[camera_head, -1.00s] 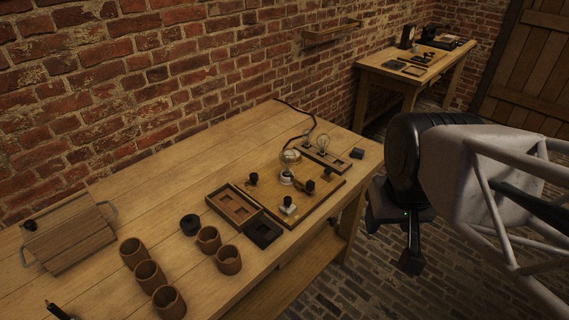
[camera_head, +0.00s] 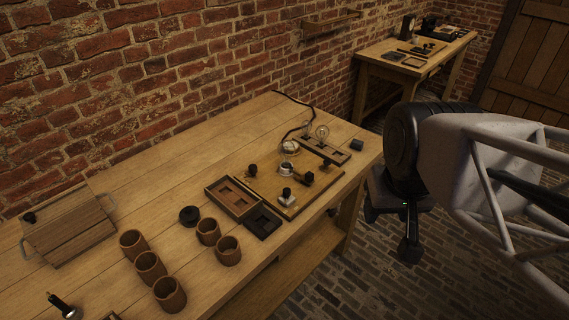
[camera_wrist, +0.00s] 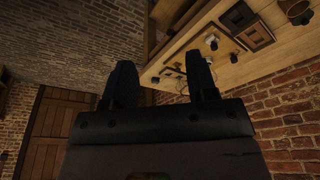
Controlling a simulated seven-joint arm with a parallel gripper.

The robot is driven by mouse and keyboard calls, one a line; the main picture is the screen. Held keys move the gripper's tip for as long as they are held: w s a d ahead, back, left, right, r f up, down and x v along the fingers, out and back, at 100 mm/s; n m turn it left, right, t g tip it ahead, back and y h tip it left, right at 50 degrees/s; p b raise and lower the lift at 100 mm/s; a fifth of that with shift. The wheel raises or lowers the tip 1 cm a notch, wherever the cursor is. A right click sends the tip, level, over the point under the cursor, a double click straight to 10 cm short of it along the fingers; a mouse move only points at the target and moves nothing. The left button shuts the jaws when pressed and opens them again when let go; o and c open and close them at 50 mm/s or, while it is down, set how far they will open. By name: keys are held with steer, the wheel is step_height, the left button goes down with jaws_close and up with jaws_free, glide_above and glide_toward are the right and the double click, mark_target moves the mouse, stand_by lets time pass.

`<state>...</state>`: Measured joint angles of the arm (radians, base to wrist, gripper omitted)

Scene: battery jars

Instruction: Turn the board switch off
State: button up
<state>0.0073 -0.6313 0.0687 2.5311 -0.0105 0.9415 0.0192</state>
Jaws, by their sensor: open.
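The wooden board (camera_head: 268,188) lies on the near workbench's right part. A small white block with a black knob (camera_head: 287,199) sits at its front; it looks like the switch, but its position is too small to read. Several other dark knobs and a glass bulb (camera_head: 288,147) in a white socket stand on the board; I cannot tell if the bulb is lit. My gripper (camera_head: 391,226) is open and empty, off the bench's right edge and apart from the board. In the wrist view, my gripper (camera_wrist: 163,78) shows two dark fingers, with the bench beyond.
A wooden tray (camera_head: 212,187) and a dark tray (camera_head: 262,223) adjoin the board's left side. Several brown cups (camera_head: 150,266), a black round piece (camera_head: 189,215) and a flashlight (camera_head: 66,309) lie farther left. A strip with a second bulb (camera_head: 322,131) is behind the board.

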steer(key=m+g, duration=0.3)
steer(key=m, duration=0.2)
glide_above(287, 190)
step_height(287, 190, down, 18)
steer(key=shift+s+d+r, duration=0.1)
steer(key=shift+s+d, duration=0.05)
steer(key=shift+f, duration=0.25)
steer(key=shift+f, duration=0.15)
steer(key=shift+f, duration=3.7)
